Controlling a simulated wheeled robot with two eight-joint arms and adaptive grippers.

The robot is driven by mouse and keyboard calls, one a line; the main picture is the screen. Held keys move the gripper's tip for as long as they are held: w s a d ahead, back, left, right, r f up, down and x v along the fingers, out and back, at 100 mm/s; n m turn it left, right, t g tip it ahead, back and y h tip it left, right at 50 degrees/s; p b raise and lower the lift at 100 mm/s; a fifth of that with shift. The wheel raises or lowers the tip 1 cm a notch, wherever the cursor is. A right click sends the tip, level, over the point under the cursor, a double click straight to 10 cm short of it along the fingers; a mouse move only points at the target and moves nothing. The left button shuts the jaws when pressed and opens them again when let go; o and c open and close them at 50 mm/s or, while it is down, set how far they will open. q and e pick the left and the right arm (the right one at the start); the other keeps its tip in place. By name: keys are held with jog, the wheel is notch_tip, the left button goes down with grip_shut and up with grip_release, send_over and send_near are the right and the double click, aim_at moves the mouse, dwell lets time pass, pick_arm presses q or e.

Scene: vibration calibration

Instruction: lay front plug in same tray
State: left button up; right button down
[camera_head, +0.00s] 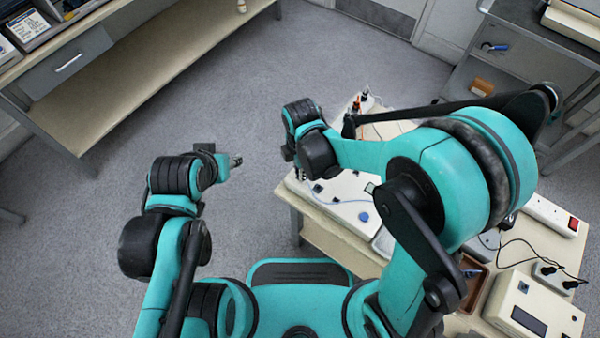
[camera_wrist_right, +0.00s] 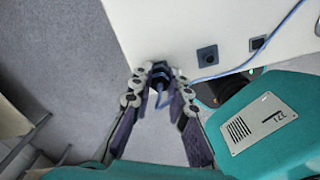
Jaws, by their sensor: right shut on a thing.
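My right gripper (camera_wrist_right: 158,82) is shut on a dark plug (camera_wrist_right: 160,72) at the edge of the white box (camera_wrist_right: 170,30). A blue cable (camera_wrist_right: 235,69) runs by the plug across the box face. I cannot tell whether the plug is still seated in the box. In the head view the white box (camera_head: 345,215) lies on the bench below my right wrist, and my right fingertips are mostly hidden. A brown tray (camera_head: 484,294) is at the lower right, partly behind my right arm, with a bluish item in it. My left gripper (camera_head: 236,160) is over the floor, away from the bench; its jaws are unclear.
Two dark sockets (camera_wrist_right: 207,55) show on the box face. A cream meter (camera_head: 535,310), a power strip (camera_head: 552,215) and black cables crowd the bench's right side. A long workbench (camera_head: 150,75) stands at the upper left. Open floor lies between.

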jog(key=shift+n, duration=1)
jog(key=shift+n, duration=1.1)
jog(key=shift+r+p, duration=0.35)
jog(key=shift+r, duration=0.55)
jog(key=shift+r+p, duration=1.25)
jog(key=shift+r, duration=0.4)
